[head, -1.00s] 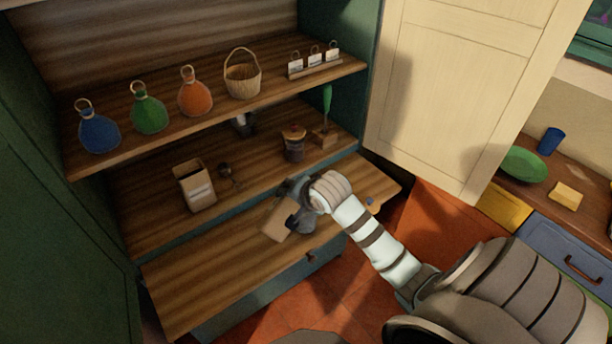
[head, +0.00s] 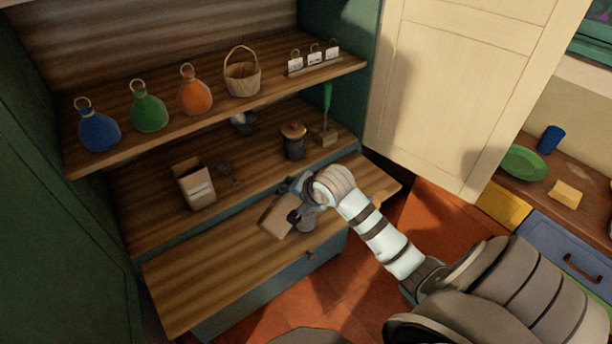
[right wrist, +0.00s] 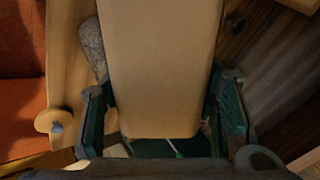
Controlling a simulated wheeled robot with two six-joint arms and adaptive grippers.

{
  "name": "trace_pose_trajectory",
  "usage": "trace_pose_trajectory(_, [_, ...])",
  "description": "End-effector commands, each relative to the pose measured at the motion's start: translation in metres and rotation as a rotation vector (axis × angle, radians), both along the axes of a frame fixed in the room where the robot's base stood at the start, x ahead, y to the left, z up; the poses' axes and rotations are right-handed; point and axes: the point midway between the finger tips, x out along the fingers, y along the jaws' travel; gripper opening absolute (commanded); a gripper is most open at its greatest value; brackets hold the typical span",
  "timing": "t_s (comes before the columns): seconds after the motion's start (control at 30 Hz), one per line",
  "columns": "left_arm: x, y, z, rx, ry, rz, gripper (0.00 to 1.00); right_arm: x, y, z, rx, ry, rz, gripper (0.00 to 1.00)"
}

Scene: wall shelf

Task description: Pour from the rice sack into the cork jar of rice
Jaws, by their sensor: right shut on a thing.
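My right gripper (head: 300,200) is shut on a plain tan sack (head: 274,216) and holds it tilted above the front counter. In the right wrist view the sack (right wrist: 160,70) fills the middle, between the two fingers (right wrist: 165,125). A grey, round-sided thing (head: 308,222), probably the jar of rice, stands close beside the sack, mostly hidden by my gripper. A speckled grey side of it (right wrist: 92,48) shows left of the sack in the wrist view. I cannot see the sack's mouth or any falling rice. My left gripper is out of view.
The counter's left part (head: 190,290) is clear.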

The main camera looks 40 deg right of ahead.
Motion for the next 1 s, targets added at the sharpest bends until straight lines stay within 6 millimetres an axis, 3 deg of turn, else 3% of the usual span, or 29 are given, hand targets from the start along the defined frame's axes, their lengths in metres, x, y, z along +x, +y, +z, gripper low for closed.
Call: trace_pose_trajectory(1.0, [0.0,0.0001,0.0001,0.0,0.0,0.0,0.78,0.0027,-0.0006,0.0034,0.059,0.015,0.006,0.0])
